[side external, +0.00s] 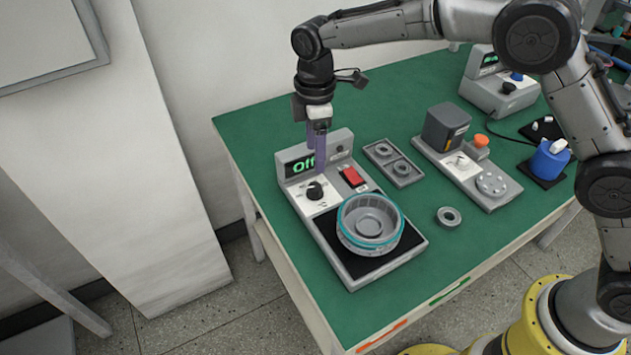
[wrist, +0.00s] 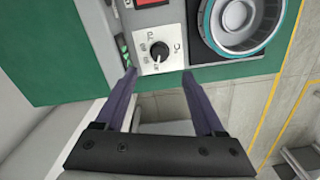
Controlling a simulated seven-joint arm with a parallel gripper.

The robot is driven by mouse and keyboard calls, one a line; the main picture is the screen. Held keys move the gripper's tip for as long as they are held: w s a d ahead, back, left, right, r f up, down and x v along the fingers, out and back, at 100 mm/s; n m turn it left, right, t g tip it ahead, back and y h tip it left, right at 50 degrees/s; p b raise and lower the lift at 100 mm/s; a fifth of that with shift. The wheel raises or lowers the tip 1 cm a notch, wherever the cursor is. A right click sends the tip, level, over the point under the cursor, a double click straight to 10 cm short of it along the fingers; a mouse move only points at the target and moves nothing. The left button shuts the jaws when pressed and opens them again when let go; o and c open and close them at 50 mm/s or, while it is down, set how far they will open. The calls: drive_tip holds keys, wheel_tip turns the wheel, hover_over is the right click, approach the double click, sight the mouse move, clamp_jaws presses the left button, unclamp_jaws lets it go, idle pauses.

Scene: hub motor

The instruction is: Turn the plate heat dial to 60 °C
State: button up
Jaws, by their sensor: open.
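The plate heat dial is a black knob (side external: 315,190) on the white panel of the grey hot plate unit (side external: 365,284). In the wrist view the dial (wrist: 159,51) sits just ahead of the fingertips, a little left of the midpoint between them. The unit's display (side external: 300,164) reads "Off" in green. The number the dial points at is too small to read.
A grey ring-shaped housing with a teal rim (side external: 370,224) sits on the black plate. A red switch (side external: 353,177) is beside the dial. A tray with rings (side external: 393,163), a loose ring (side external: 448,216) and a grey device (side external: 446,127) stand to the right. Green tabletop lies clear in front.

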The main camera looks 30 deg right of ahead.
sight(315, 186)
wheel_tip(315, 186, down, 10)
drive_tip(key=shift+f, duration=0.1)
idle(0.4)
clamp_jaws()
